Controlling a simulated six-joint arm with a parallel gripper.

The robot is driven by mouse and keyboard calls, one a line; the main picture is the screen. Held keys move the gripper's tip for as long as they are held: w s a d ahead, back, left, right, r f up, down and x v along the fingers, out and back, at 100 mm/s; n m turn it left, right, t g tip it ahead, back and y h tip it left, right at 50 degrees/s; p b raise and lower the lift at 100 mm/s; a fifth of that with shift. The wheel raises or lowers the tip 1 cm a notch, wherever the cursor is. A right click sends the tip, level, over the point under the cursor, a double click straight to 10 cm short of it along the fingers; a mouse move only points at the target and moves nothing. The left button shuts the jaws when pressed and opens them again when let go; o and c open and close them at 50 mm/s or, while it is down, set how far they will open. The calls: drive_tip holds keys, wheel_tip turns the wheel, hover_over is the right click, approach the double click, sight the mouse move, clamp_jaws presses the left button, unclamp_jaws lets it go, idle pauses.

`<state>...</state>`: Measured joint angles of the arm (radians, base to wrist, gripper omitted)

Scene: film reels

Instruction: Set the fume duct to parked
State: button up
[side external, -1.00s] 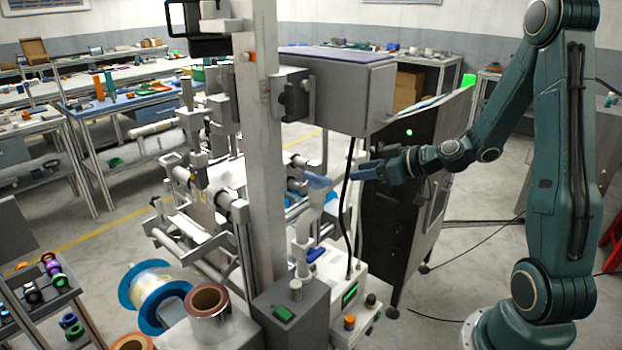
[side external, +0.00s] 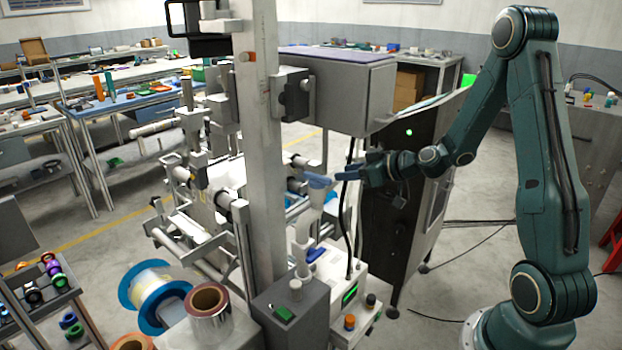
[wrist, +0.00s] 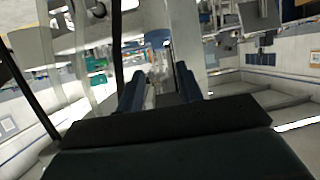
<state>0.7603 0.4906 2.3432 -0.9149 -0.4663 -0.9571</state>
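My gripper (side external: 345,176), with blue fingers, is just right of the hood in the side view. In the wrist view its two blue fingers (wrist: 159,80) are spread with nothing clearly between them. A blue part that looks like the hood (wrist: 157,38) lies beyond the fingertips. I cannot tell whether the fingers touch the duct. No parked mark is readable.
The steel column (side external: 258,150) and a grey box (side external: 340,92) stand close by and above. A black cable (side external: 346,215) hangs near my fingers. A dark cabinet (side external: 385,235) is behind my gripper. A white control box (side external: 350,298) sits below.

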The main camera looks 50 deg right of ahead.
sight(318, 175)
drive_tip(key=x, duration=0.8)
drive_tip(key=shift+w+a+f, duration=0.1)
drive_tip(key=shift+w, duration=0.3)
clamp_jaws()
